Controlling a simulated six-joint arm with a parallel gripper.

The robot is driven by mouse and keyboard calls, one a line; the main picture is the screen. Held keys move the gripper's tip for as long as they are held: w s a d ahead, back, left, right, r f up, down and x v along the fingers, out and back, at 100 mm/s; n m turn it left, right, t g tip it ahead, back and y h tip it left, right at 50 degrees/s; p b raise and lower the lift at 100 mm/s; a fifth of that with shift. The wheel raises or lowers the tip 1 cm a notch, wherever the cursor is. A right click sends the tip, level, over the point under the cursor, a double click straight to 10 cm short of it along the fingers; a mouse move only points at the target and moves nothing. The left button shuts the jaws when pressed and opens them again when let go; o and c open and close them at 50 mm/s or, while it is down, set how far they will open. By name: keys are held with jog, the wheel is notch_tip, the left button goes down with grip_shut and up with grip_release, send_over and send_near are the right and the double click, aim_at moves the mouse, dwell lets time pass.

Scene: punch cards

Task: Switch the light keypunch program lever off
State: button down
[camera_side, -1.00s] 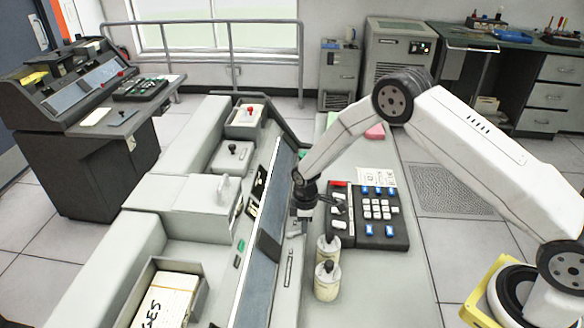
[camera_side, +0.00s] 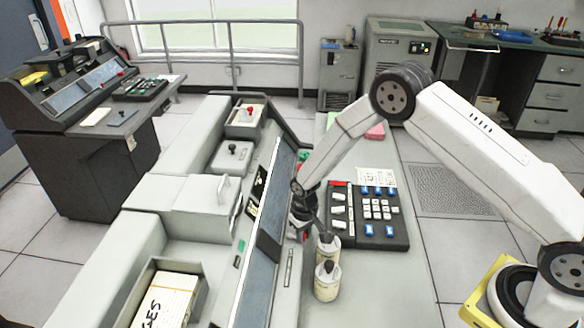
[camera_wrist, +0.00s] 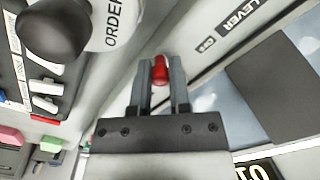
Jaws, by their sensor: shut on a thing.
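In the wrist view a small red-tipped lever (camera_wrist: 160,69) sits between the two grey fingers of my gripper (camera_wrist: 160,75). The fingers are closed on it. A black label reading "LEVER" and "OFF" (camera_wrist: 235,25) is on the sloped panel at its upper right. In the side view my gripper (camera_side: 302,226) is low at the light machine's front panel, just behind the two cream bottles. The lever is mostly hidden there by my gripper. I cannot tell the lever's position from these frames.
Two cream bottles (camera_side: 327,280) with dark tops stand close in front of my gripper. A black keypad (camera_side: 371,213) with white and blue keys lies to the right. A card tray (camera_side: 168,296) sits at the lower left.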

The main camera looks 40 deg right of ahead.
jog(key=shift+a+m, duration=0.45)
jog(key=shift+m, duration=0.65)
jog(key=c, duration=0.6)
grip_release()
jog(key=shift+s, duration=0.1)
jog(key=shift+r, duration=0.15)
notch_tip(320, 180, up, 8)
jog(key=shift+f, duration=0.2)
jog(key=shift+r, duration=0.1)
